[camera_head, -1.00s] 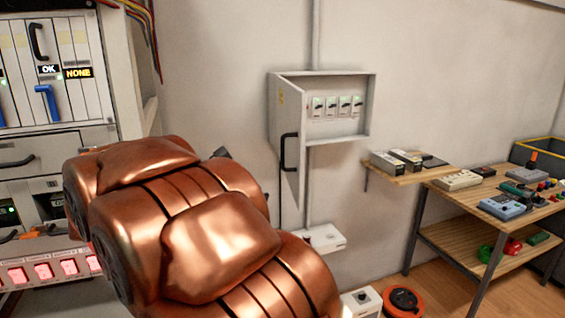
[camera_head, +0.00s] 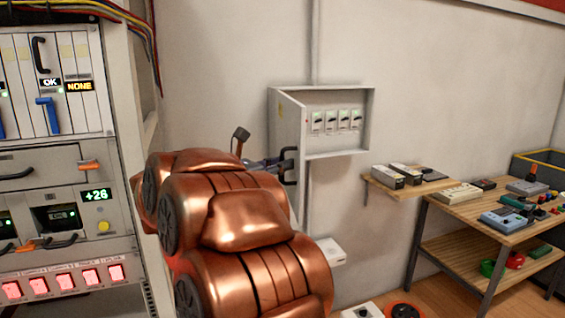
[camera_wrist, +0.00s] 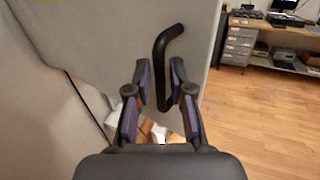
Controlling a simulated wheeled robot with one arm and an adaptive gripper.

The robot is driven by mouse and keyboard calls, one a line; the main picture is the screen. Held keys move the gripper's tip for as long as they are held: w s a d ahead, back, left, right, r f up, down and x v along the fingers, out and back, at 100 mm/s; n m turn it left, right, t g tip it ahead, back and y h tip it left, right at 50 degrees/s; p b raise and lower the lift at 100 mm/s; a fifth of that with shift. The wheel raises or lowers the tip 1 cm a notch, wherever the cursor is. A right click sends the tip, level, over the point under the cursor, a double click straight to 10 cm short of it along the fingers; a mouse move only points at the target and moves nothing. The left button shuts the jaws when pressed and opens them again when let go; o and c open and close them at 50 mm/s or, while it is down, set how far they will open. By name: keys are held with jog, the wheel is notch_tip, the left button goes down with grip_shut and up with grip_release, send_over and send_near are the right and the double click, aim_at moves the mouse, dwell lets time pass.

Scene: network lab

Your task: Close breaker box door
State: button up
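The grey breaker box (camera_head: 355,141) hangs on the wall with several switches showing inside. Its door (camera_head: 287,122) stands open, swung out on the left side toward me. The door fills much of the wrist view as a grey panel (camera_wrist: 100,45). A black bar handle (camera_head: 291,166) is on the door; it also shows in the wrist view (camera_wrist: 162,62). My gripper (camera_head: 272,163) is at the handle, partly hidden by my copper arm. In the wrist view my gripper (camera_wrist: 161,82) has its purple-padded fingers apart, with the handle between them. I cannot tell whether either pad touches it.
An equipment rack (camera_head: 125,130) stands close on the left of my arm. A small wall shelf (camera_head: 405,187) with devices is right of the box, beside a wooden workbench (camera_head: 490,232). A white box (camera_head: 328,251) sits low on the wall below.

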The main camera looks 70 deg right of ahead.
jog(key=shift+s+d, duration=0.2)
jog(key=shift+d, duration=0.1)
jog(key=shift+c, duration=0.2)
grip_shut()
